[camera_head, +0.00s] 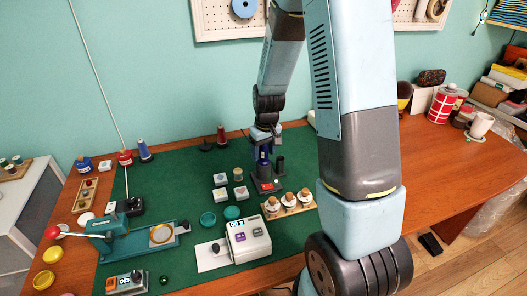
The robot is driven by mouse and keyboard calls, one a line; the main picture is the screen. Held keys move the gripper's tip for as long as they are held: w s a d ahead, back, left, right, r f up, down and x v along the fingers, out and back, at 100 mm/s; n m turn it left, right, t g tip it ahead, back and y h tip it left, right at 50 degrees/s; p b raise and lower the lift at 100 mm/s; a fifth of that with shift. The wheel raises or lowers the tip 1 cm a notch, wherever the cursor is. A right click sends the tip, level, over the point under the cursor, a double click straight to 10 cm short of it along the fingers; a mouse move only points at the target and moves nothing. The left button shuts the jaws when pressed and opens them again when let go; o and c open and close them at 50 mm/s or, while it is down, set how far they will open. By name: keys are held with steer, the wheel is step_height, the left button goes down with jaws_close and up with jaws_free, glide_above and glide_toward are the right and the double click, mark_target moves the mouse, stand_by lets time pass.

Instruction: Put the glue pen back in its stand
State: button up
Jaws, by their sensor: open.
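My gripper (264,146) hangs pointing down over the right-middle part of the green mat. It is open, though its fingers are small and partly dark in this view. Directly below it is a dark stand (266,186) with a red patch on its front. A dark blue upright shape (264,170), which looks like the glue pen, rises from the stand just under the fingers. I cannot tell whether it sits fully in the stand or touches the fingers. A dark upright cylinder (281,164) is at the stand's right side.
A wooden rack with several corked jars (290,204) is close in front of the stand. A white box device (247,238) and small white blocks (221,180) are left of it. A green press (125,240) stands at far left. My arm hides much of the table's right-middle.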

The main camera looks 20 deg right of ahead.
step_height(320, 180, up, 13)
steer(key=s, duration=0.2)
steer(key=s+r+m+t, duration=0.1)
steer(key=s+r+t, duration=0.1)
steer(key=s+r, duration=0.6)
steer(key=s+r+m+t, duration=0.1)
steer(key=s+r+t, duration=0.1)
steer(key=s+r, duration=0.6)
steer(key=s, duration=0.7)
steer(key=shift+m, duration=0.3)
